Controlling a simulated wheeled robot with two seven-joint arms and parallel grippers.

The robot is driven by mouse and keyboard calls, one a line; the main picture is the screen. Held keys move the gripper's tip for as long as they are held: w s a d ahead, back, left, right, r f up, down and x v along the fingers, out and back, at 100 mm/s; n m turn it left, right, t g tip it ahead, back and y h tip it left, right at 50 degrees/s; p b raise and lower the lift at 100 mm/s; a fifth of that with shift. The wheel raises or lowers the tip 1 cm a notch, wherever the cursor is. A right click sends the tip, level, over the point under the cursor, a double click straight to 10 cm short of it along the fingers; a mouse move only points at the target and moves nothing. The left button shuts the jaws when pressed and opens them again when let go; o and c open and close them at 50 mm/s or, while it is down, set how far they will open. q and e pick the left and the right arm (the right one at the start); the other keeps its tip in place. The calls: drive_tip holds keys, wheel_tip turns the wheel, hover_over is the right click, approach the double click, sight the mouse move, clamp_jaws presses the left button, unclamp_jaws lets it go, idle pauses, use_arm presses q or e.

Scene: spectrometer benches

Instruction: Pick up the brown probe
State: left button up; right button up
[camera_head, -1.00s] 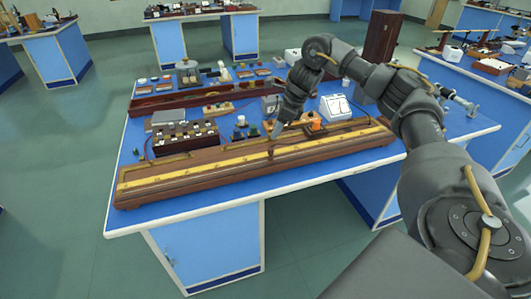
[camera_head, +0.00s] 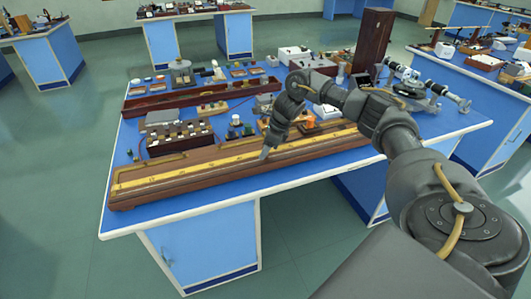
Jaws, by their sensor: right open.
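My right gripper (camera_head: 265,152) is open, with its fingertips low over the brass-coloured strip of the long wooden board (camera_head: 190,177) at the front of the blue-topped bench. I cannot make out the brown probe now; the gripper covers the part of the board where a small dark upright piece showed earlier. Whether the fingers are around it or beside it cannot be told. My left gripper is not in view.
A box with several terminals (camera_head: 180,138) stands behind the board at left. A second long wooden case (camera_head: 185,97) lies farther back. An orange-topped item (camera_head: 309,122) is right of my gripper. An optical instrument (camera_head: 410,84) stands at the bench's right.

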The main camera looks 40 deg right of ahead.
drive_tip(key=shift+f, duration=0.1)
clamp_jaws()
idle(0.4)
